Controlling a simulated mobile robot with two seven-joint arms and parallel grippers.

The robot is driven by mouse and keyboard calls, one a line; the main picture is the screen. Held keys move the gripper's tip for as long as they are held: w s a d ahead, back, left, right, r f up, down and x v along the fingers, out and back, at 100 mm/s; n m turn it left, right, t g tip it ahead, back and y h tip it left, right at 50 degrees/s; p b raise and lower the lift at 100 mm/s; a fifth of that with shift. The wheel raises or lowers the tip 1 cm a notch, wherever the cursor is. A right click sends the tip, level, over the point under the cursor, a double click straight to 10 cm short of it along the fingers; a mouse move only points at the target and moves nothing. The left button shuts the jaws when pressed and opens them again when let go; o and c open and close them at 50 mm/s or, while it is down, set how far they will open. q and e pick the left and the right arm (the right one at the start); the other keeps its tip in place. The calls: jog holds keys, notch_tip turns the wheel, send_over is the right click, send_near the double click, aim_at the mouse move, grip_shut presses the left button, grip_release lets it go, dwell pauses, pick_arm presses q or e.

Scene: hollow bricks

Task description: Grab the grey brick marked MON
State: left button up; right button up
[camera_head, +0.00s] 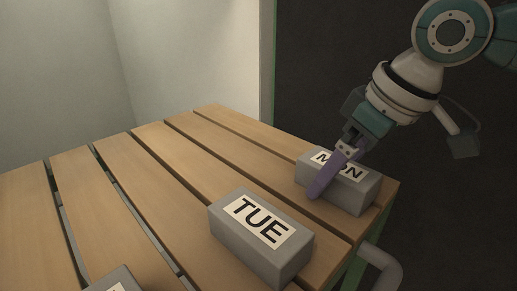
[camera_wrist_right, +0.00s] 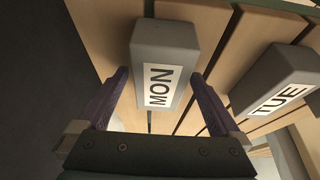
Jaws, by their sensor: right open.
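The grey brick marked MON (camera_head: 358,187) lies on the slatted wooden table near its right corner. In the right wrist view the MON brick (camera_wrist_right: 172,45) sits between the two open fingers, with its label facing the camera. My right gripper (camera_head: 328,180) is over the brick, and one purple finger covers part of the label in the head view. In the right wrist view the gripper (camera_wrist_right: 160,90) is open, with a finger on either side of the brick and gaps visible beside it. I cannot tell how far down the fingers reach. My left gripper is not in view.
A grey brick marked TUE (camera_head: 226,226) lies nearby, in front and to the left of MON; it also shows in the right wrist view (camera_wrist_right: 270,75). Another grey brick (camera_head: 118,280) is cut off at the bottom edge. The table (camera_head: 100,215) is clear at the back left.

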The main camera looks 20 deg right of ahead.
jog(key=shift+f+p, duration=0.25)
jog(key=shift+p, duration=0.15)
dwell(0.6)
grip_shut()
dwell(0.8)
jog(key=shift+r, duration=0.1)
